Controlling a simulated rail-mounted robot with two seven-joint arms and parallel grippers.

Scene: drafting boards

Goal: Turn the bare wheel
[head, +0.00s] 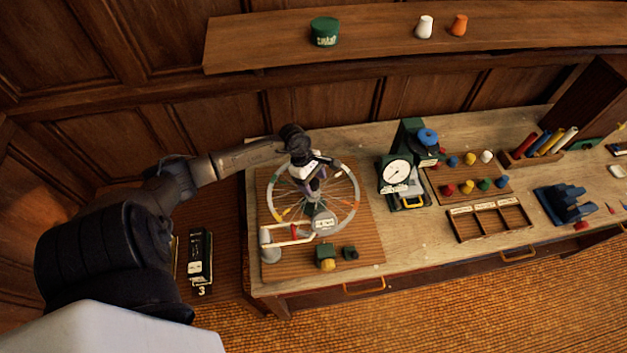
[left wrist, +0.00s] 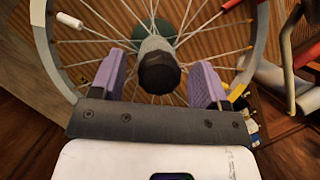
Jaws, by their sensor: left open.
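The bare wheel (head: 352,208) is a grey spoked rim lying over a brown board at the left end of the bench. Coloured pieces sit on some spokes and on the rim. In the left wrist view the rim (left wrist: 39,45) curves around a dark-capped hub (left wrist: 159,72). My left gripper (head: 312,188) is above the wheel near its middle. Its purple fingers (left wrist: 160,82) are open, one on each side of the hub cap. I cannot tell whether they touch it. The arm hides part of the wheel's far side. My right gripper is not in view.
A white-handled stand (head: 270,245) and small green blocks (head: 327,252) are at the board's front. A dial gauge (head: 396,174) stands to the right, beyond it a peg board (head: 468,182) and a divided tray (head: 490,219). A shelf (head: 380,35) runs above.

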